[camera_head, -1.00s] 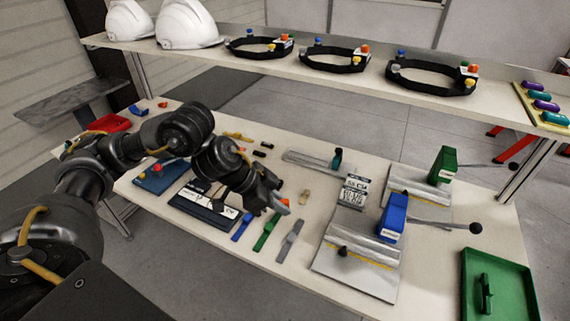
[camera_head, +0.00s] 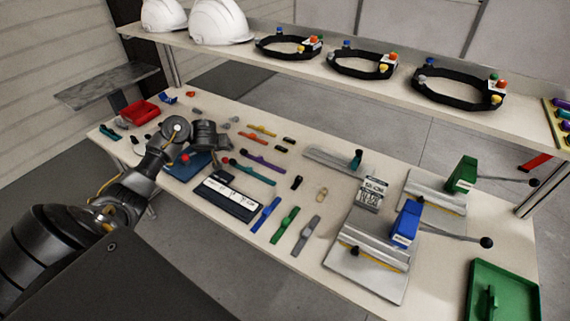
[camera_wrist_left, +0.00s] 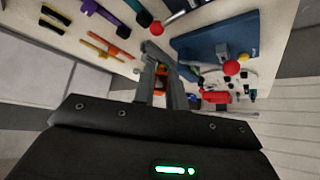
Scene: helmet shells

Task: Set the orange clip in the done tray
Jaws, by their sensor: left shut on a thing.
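My left gripper (camera_head: 222,167) is over the left part of the bench, between a blue box with a red knob (camera_head: 185,159) and a dark green tool with a red end (camera_head: 262,171). In the left wrist view its fingers (camera_wrist_left: 161,88) are shut on the small orange clip (camera_wrist_left: 160,82), which the fingers partly cover. The clip cannot be made out in the head view. A green tray (camera_head: 528,273), likely the done tray, is at the lower right with a green piece (camera_head: 491,302) in it. My right gripper is not in view.
Blue, green and grey strips (camera_head: 305,236) lie in front. Two metal fixtures with a blue (camera_head: 406,224) and a green (camera_head: 462,175) clamp stand between the gripper and the green tray. A shelf with headbands (camera_head: 455,92) overhangs the back.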

